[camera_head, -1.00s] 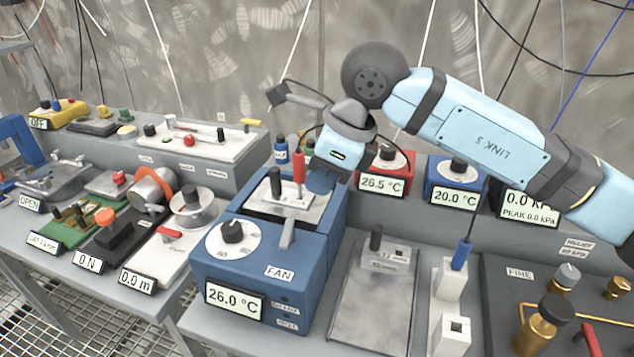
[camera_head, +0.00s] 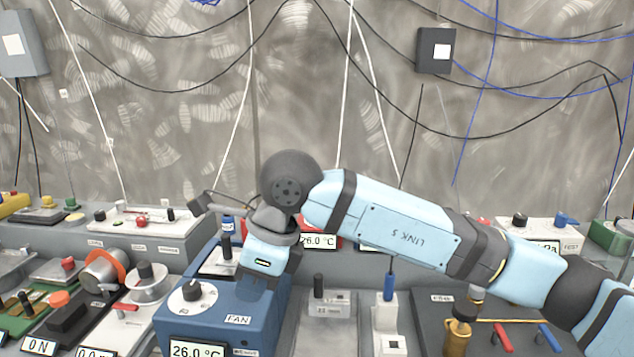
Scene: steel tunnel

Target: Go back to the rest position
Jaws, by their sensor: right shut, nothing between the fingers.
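My right arm comes in from the right, and its light blue and dark grey links cross the benches. My right gripper (camera_head: 268,280) hangs at the end of it, low over the right side of the blue FAN box (camera_head: 215,325). It is shut and holds nothing. Its fingertips are hard to make out against the blue box. The gripper hides part of the box top. My left gripper is not in view.
A red unit (camera_head: 318,241) reading 26.0 °C stands behind my wrist. Cables hang along the wall; the space above the arm is open.

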